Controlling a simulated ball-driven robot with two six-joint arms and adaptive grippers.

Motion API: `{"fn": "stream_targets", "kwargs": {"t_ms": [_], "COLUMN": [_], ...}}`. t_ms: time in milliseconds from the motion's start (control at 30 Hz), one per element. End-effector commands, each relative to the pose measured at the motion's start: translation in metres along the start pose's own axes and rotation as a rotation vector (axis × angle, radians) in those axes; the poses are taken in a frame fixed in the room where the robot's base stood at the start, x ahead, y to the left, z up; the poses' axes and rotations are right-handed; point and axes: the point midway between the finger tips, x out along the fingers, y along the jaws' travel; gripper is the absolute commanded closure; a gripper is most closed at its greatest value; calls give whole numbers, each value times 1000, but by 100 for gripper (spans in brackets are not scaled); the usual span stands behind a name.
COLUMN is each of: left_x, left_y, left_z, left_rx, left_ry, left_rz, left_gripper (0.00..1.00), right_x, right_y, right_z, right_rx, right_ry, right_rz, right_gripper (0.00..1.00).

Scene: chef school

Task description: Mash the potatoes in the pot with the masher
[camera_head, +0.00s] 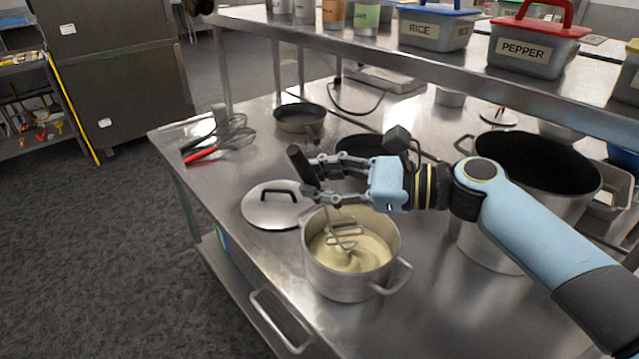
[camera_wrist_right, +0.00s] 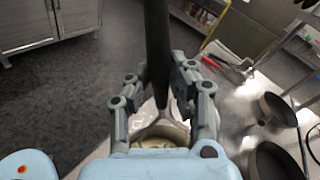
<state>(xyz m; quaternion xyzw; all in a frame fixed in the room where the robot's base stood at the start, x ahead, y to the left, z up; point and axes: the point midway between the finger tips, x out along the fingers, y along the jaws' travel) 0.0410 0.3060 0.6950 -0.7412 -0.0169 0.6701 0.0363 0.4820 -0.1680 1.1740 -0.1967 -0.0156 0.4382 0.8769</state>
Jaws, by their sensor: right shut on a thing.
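A steel pot (camera_head: 319,276) with two handles stands near the front edge of the steel table. It holds smooth, pale yellow mashed potatoes (camera_head: 372,252). My right gripper (camera_head: 312,176) is above the pot's back left rim, shut on the black handle of the masher (camera_head: 300,160). The masher is tilted, and its wire head (camera_head: 343,236) is inside the pot at the potatoes' surface. In the right wrist view, the masher's dark handle (camera_wrist_right: 157,50) stands between the fingers, and part of the pot (camera_wrist_right: 172,130) shows below. My left gripper is not in view.
A lid (camera_head: 262,210) lies left of the pot. Whisks (camera_head: 232,138) and a small pan (camera_head: 300,118) lie further back. A large dark-lined pot (camera_head: 540,165) stands to the right. A shelf with a rice box (camera_head: 435,30) and a pepper box (camera_head: 535,50) runs above the table.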

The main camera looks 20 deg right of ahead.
Motion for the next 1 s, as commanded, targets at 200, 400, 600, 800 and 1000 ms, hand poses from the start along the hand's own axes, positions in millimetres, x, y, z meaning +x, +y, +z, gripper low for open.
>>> {"fn": "stream_targets", "kwargs": {"t_ms": [200, 400, 600, 800, 1000], "left_x": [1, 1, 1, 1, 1], "left_y": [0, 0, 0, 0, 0], "left_z": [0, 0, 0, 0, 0], "left_rx": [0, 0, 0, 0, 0], "left_ry": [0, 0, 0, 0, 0], "left_rz": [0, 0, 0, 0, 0], "left_gripper": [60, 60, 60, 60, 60], "right_x": [-4, -6, -7, -7, -7], "right_y": [-9, -16, -18, -18, -18], "right_z": [23, 40, 46, 46, 46], "right_rx": [-5, -3, -1, -1, -1], "right_ry": [-1, 0, 0, 0, 0], "right_rz": [0, 0, 0, 0, 0], "right_gripper": [100, 100, 100, 100, 100]}}
